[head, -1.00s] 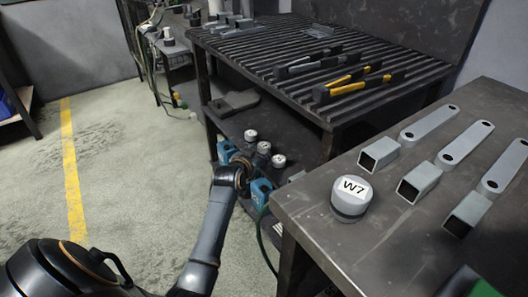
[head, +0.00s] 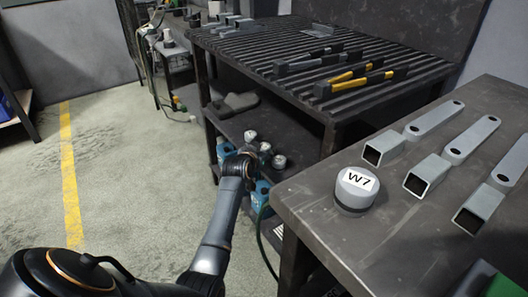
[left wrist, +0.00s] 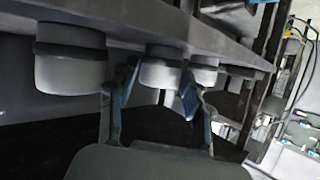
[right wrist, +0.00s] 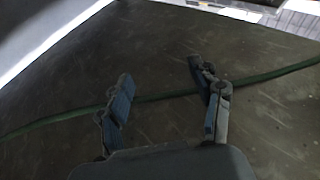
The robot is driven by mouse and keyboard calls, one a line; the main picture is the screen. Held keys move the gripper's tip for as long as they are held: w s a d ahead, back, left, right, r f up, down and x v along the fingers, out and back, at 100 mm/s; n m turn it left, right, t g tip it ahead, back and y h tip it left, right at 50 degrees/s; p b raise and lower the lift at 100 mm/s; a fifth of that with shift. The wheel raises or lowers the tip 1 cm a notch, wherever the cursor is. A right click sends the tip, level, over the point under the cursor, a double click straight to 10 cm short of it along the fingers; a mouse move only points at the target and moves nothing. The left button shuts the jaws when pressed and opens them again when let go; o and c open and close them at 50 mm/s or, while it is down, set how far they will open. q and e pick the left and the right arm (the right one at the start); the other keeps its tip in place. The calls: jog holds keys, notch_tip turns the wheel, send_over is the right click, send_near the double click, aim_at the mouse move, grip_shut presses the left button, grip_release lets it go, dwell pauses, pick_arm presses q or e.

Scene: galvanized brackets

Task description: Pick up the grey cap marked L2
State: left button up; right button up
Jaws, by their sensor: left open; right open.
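Three grey caps with pale tops sit on the lower shelf of the ribbed bench in the head view: a rear cap (head: 249,136), a middle cap (head: 265,147) and a front cap (head: 279,161). Their marks are too small to read, so I cannot tell which is L2. My left gripper (left wrist: 160,77) is open. In the left wrist view a grey cap (left wrist: 161,74) shows between and beyond its fingertips, with other caps on both sides. My right gripper (right wrist: 164,88) is open and empty.
A grey cap marked W7 (head: 355,190) stands on the near right table (head: 330,235), beside square tubes and flat brackets. A green hose (right wrist: 165,96) crosses below my right gripper.

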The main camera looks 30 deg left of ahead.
pick_arm(q)
jog(key=c, duration=0.9)
jog(key=shift+r, duration=0.1)
